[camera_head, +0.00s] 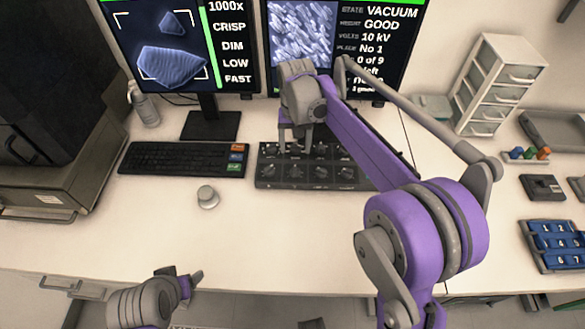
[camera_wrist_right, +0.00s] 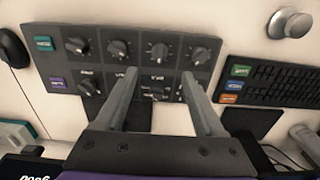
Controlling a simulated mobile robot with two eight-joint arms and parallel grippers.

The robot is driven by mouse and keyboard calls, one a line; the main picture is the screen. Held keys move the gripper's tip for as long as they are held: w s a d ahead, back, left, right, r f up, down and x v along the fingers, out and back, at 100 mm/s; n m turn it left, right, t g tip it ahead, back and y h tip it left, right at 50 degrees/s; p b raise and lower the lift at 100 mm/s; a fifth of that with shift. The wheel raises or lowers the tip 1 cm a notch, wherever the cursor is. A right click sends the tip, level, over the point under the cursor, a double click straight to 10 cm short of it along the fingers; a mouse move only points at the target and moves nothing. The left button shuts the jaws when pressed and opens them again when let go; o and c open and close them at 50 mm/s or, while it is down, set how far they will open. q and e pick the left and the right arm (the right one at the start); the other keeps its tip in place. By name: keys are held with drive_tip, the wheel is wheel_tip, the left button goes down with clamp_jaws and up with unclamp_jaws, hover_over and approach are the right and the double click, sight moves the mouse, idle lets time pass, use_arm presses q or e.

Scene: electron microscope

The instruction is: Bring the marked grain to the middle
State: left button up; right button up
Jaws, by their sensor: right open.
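The left monitor (camera_head: 180,45) shows a large blue-grey grain (camera_head: 172,67) low on its screen and a smaller grain (camera_head: 172,24) near the top. White corner marks show on this screen; I cannot tell which grain they belong to. The black control panel (camera_head: 265,183) carries two rows of knobs and also shows in the right wrist view (camera_wrist_right: 200,62). My right gripper (camera_head: 297,138) is over the panel's back row, fingers pointing down. In the wrist view its fingers (camera_wrist_right: 158,80) stand apart around a knob (camera_wrist_right: 156,89); contact is unclear. My left gripper (camera_head: 192,280) is low at the left, its fingers hard to make out.
A keyboard (camera_head: 180,158) lies left of the panel, with a round silver knob (camera_head: 207,196) in front. The right monitor (camera_head: 300,35) shows a textured picture and text. A drawer unit (camera_head: 495,85) and blue numbered tray (camera_head: 555,243) stand right. The front desk middle is clear.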

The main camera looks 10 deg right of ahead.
sight(295, 168)
wheel_tip(295, 168, down, 10)
drive_tip(key=shift+b, duration=0.3)
clamp_jaws()
idle(0.4)
